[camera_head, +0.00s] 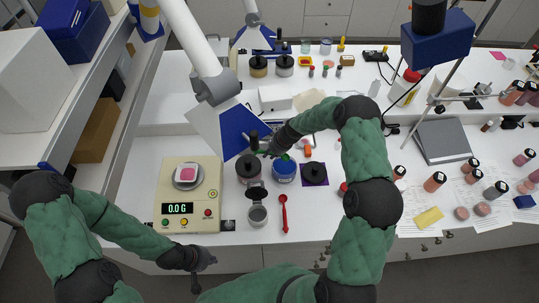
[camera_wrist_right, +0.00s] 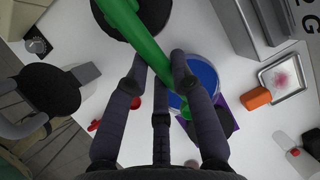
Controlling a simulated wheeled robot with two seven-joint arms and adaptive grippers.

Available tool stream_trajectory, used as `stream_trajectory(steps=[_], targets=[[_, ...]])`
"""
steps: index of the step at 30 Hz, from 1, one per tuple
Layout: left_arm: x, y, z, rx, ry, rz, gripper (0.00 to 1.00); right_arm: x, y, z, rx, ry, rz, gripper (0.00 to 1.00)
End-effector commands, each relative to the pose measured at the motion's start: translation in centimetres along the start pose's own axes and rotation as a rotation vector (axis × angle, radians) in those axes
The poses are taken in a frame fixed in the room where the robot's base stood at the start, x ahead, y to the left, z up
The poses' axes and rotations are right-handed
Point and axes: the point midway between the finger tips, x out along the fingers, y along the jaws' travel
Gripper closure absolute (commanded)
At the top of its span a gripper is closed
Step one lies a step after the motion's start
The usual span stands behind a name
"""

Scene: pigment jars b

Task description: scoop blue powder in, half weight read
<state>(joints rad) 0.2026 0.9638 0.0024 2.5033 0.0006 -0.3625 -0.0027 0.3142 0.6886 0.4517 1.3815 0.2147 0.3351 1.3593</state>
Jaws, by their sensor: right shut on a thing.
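A scale (camera_head: 188,196) stands at the left of the bench and reads 0.0 G, with a pink-and-white dish (camera_head: 186,174) on its pan. An open jar of blue powder (camera_head: 284,172) stands mid-bench; in the right wrist view its blue inside (camera_wrist_right: 205,75) shows. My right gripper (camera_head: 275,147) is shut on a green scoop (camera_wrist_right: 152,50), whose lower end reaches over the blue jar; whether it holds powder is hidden. My left gripper (camera_head: 203,258) is low at the bench's front edge, away from the jars; its fingers are too small to read.
A dark-lidded jar (camera_head: 248,168) stands left of the blue jar. A black lid (camera_head: 315,173) lies on a purple mat to its right. A metal canister (camera_head: 257,214) and a red spoon (camera_head: 284,210) are in front. Clear bench lies between scale and jars.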

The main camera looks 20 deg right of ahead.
Motion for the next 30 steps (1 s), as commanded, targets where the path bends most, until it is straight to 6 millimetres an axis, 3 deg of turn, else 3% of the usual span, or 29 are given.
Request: stream_trajectory(steps=[30], targets=[[6.0, -2.1, -0.2, 0.000, 0.000, 0.000, 1.00, 0.7, 0.0, -1.2, 0.021, -0.110, -0.004, 0.98]])
